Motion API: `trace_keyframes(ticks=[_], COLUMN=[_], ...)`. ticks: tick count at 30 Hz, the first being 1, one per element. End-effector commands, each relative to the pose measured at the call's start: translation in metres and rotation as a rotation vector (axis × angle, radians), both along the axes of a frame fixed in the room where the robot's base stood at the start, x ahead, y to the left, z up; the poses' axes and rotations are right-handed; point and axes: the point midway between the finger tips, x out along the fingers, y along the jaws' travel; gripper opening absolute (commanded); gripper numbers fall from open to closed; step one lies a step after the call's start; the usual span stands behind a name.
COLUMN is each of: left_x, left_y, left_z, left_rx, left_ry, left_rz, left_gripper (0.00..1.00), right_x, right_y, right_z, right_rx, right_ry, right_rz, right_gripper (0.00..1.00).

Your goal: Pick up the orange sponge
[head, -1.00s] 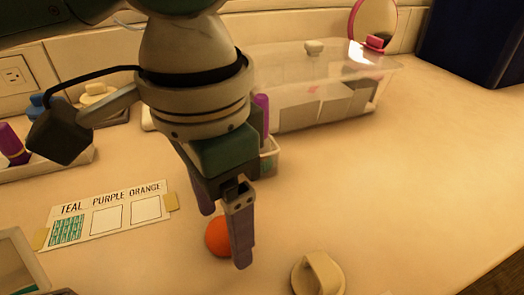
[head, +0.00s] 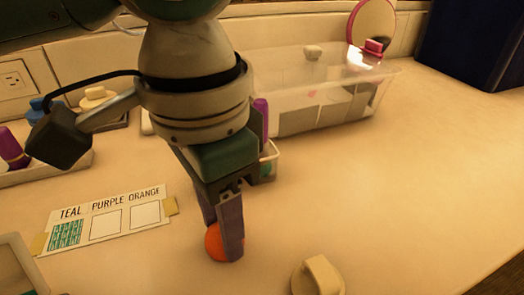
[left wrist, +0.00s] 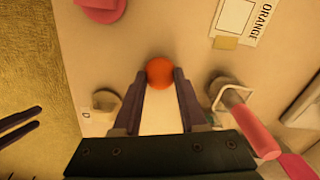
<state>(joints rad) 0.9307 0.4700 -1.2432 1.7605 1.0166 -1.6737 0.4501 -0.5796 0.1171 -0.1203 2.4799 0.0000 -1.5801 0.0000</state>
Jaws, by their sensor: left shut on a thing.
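The orange sponge (head: 215,243) is a small rounded orange thing low on the pale counter. My left gripper (head: 225,240) points down over it with its purple fingers on either side, shut on it. In the left wrist view the sponge (left wrist: 160,71) sits between the fingertips (left wrist: 160,80), and its near part shows clear of them. In the head view one finger covers part of it. Two dark prongs at the left edge of the left wrist view look like my right gripper's fingers (left wrist: 20,123); their state is unclear.
A card labelled TEAL, PURPLE, ORANGE (head: 106,222) lies left of the sponge. A cream knobbed thing (head: 318,275) stands to the right. Behind are a clear lidded bin (head: 320,90) and a small container (head: 268,160). The right counter is clear.

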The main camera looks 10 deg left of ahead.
Motion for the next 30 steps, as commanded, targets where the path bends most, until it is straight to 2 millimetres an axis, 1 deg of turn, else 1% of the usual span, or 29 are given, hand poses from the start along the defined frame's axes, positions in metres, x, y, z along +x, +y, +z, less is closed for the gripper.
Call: trace_keyframes(ticks=[5, 8, 11, 18, 21, 24, 27, 30], left_x=[0.000, 0.001, 0.001, 0.001, 0.001, 0.001, 0.001, 0.001], left_y=[0.000, 0.000, 0.000, -0.001, -0.001, -0.001, 0.000, 0.000], left_z=[0.005, 0.018, 0.042, 0.116, 0.144, 0.167, 0.185, 0.195], left_rx=[-0.001, -0.002, -0.002, -0.003, -0.003, -0.002, 0.000, 0.000], left_ry=[-0.001, -0.002, -0.004, -0.004, -0.004, -0.004, -0.003, -0.001], left_rz=[0.000, 0.000, -0.001, -0.001, -0.001, 0.000, 0.000, 0.001], left_gripper=[0.00, 0.00, 0.00, 0.00, 0.00, 0.00, 0.00, 0.00], right_x=[0.000, 0.000, 0.000, 0.000, 0.000, 0.000, 0.000, 0.000], right_y=[0.000, 0.000, 0.000, -0.001, -0.001, -0.001, -0.001, -0.001], right_z=[0.002, 0.008, 0.017, 0.042, 0.050, 0.056, 0.062, 0.066], right_rx=[0.000, 0.000, 0.000, -0.003, -0.004, -0.006, -0.006, -0.006], right_ry=[0.000, 0.000, 0.001, 0.001, 0.000, 0.001, 0.001, 0.001], right_rz=[0.000, 0.000, 0.000, 0.001, 0.003, 0.003, 0.003, 0.003], right_gripper=[0.50, 0.50, 0.50, 0.50, 0.50, 0.50, 0.50, 0.50])
